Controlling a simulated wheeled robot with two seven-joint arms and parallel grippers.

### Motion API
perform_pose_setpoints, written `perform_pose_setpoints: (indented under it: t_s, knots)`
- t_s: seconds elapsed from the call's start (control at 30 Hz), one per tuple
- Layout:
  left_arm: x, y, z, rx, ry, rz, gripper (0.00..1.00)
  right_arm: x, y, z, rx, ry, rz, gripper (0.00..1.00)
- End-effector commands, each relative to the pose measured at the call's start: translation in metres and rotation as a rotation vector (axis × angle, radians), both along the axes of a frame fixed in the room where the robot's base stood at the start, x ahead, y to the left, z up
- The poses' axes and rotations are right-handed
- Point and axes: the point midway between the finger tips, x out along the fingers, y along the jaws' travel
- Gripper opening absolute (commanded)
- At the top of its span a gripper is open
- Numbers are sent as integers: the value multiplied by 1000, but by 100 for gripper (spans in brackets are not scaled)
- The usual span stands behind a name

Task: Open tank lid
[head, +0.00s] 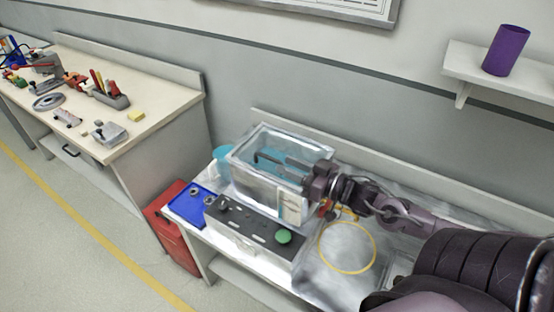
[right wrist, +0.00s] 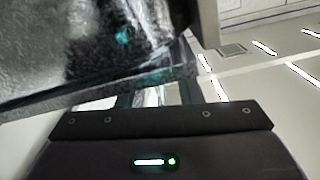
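The clear tank (head: 252,180) stands on the bench with teal water showing inside. A black bar handle (head: 264,156) shows at its top; the clear lid is hard to tell from the tank's rim, and I cannot tell whether it is raised. My right gripper (head: 287,163) reaches in from the right over the tank top, its fingers spread beside the handle. In the right wrist view the fingers (right wrist: 156,94) stand apart, with a glassy edge (right wrist: 150,76) just beyond them. I see no firm hold on the handle. My left gripper is out of view.
A grey control box (head: 245,232) with a green button (head: 283,236) stands in front of the tank. A blue tray (head: 190,205) lies left, a yellow ring (head: 347,271) right. A shelf (head: 500,72) holds a purple cup (head: 505,50). A tool bench (head: 160,110) stands at left.

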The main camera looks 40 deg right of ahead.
Motion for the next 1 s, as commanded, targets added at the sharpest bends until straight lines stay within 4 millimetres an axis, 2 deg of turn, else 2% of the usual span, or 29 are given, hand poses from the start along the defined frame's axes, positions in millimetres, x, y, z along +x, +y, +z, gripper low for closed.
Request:
perform_pose_setpoints:
  t_s: [0.17,0.43,0.73,1.0]
  knots:
    - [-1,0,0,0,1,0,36,22,8,1,-1,-3,0,32]
    - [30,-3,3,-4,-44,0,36,35,14,1,-1,0,-1,32]
    - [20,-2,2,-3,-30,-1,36,36,15,0,-1,2,-1,32]
    - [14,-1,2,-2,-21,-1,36,36,15,0,0,1,0,0]
